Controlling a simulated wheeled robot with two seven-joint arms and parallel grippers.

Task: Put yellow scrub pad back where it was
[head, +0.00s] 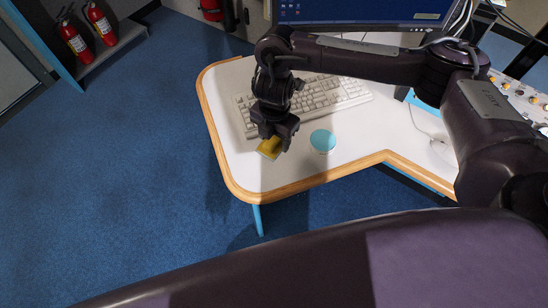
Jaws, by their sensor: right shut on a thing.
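The yellow scrub pad (269,148) is held in my right gripper (275,137), over the white desk (232,163) near its rounded left end. The gripper is shut on the pad and points down. The pad's upper part is hidden by the fingers. I cannot tell whether the pad touches the desk top. A light-blue round thing (323,140) sits on the desk just right of the pad. My left gripper is not in view.
A white keyboard (322,96) lies behind the gripper, partly hidden by my arm. A monitor (365,12) stands at the back. A control panel (515,95) is at the right. Desk space in front of the pad is clear. Fire extinguishers (75,41) stand far left.

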